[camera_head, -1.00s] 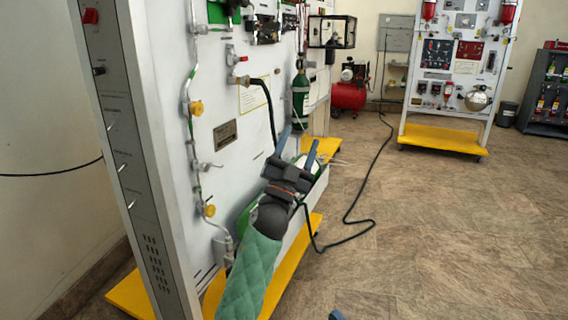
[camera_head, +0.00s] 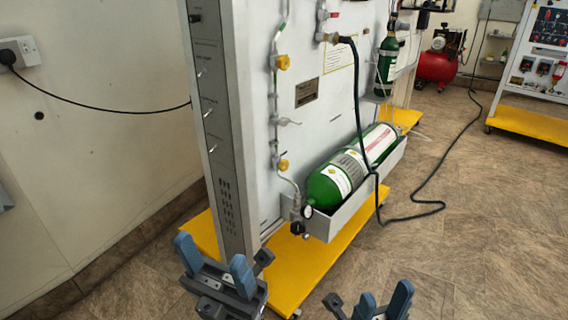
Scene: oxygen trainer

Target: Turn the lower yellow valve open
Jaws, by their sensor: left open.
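The lower yellow valve (camera_head: 283,165) is a small round knob on the thin pipe running down the white panel (camera_head: 330,110). The upper yellow valve (camera_head: 283,62) sits higher on the same pipe. Both are in plain view. My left gripper (camera_head: 214,263) is at the bottom, below and left of the lower valve, with its blue fingers apart and nothing between them. My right gripper (camera_head: 383,300) is at the bottom edge, partly cut off, right of the left one. Its fingers stand apart and look empty. Neither gripper touches the panel.
A large green cylinder (camera_head: 328,186) lies in a white tray (camera_head: 352,208) right of the lower valve. A dark hose (camera_head: 359,110) hangs in front of it and runs onto the floor. The panel's yellow base (camera_head: 300,273) sticks out below. Open floor is at right.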

